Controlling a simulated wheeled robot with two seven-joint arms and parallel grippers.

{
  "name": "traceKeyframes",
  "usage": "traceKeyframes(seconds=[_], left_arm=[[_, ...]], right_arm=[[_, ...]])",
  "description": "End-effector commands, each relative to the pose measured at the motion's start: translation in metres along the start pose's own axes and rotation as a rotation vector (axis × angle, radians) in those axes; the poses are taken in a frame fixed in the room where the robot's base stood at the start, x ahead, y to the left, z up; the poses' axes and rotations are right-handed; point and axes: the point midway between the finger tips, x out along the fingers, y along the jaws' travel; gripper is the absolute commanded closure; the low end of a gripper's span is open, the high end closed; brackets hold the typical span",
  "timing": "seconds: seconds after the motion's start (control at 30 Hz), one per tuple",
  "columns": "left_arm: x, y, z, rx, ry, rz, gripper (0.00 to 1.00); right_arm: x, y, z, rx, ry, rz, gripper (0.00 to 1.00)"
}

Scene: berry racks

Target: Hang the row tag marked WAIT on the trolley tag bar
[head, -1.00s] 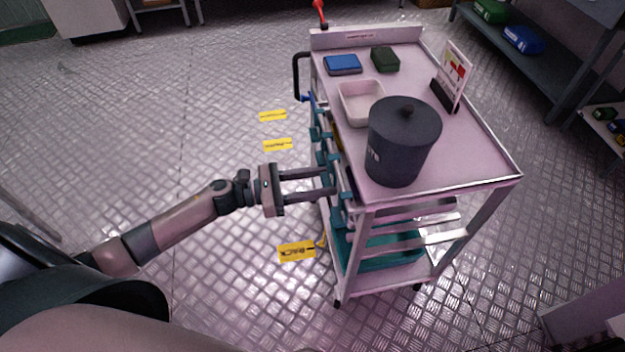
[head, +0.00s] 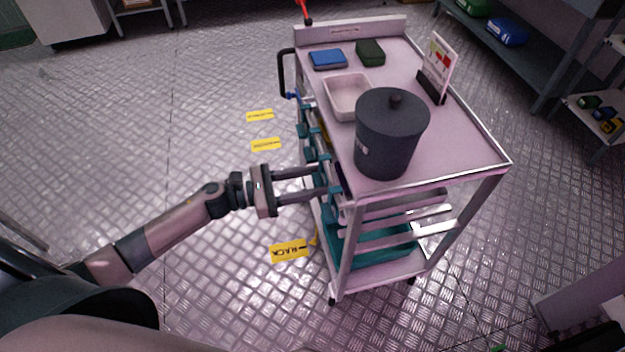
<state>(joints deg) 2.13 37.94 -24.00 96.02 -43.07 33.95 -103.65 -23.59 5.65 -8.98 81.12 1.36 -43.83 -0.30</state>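The pink trolley (head: 462,150) stands right of centre. Along its left side runs a bar with several teal clips or hooks (head: 309,153), which I take for the tag bar. My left gripper (head: 322,182) reaches in from the left, level with this side. Its two fingers are apart, with no object visible between them. The tips are at the teal fittings near the front corner; whether they touch cannot be told. A small yellow patch shows behind the bar, too hidden to identify. No tag that reads WAIT can be made out. My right gripper is out of view.
On the trolley top are a dark lidded pot (head: 391,135), a pale tray (head: 349,103), a blue box (head: 328,60), a green box (head: 370,52) and a sign stand (head: 436,68). Yellow labels (head: 289,251) lie on the floor to the left. Shelves (head: 515,60) stand at right.

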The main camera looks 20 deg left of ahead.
Motion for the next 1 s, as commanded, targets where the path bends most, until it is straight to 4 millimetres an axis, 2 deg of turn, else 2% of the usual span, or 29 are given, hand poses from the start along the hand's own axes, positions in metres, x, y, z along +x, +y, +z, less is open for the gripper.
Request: traceKeyframes(seconds=[0.03,0.07,0.47,0.67,0.87,1.0], left_arm=[[0.000,0.000,0.000,0.000,0.000,0.000,0.43],[0.000,0.000,0.000,0.000,0.000,0.000,0.38],[0.000,0.000,0.000,0.000,0.000,0.000,0.38],[-0.006,0.000,-0.001,-0.001,0.001,0.001,0.38],[-0.028,0.000,-0.003,-0.002,0.002,0.000,0.38],[-0.052,0.000,-0.004,-0.001,0.003,0.001,0.38]], right_arm=[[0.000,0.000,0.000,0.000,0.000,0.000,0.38],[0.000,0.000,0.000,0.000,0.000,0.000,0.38],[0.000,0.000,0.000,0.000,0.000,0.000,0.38],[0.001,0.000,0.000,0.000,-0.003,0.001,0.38],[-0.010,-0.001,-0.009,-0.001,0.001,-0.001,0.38],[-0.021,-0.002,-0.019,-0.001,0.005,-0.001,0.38]])
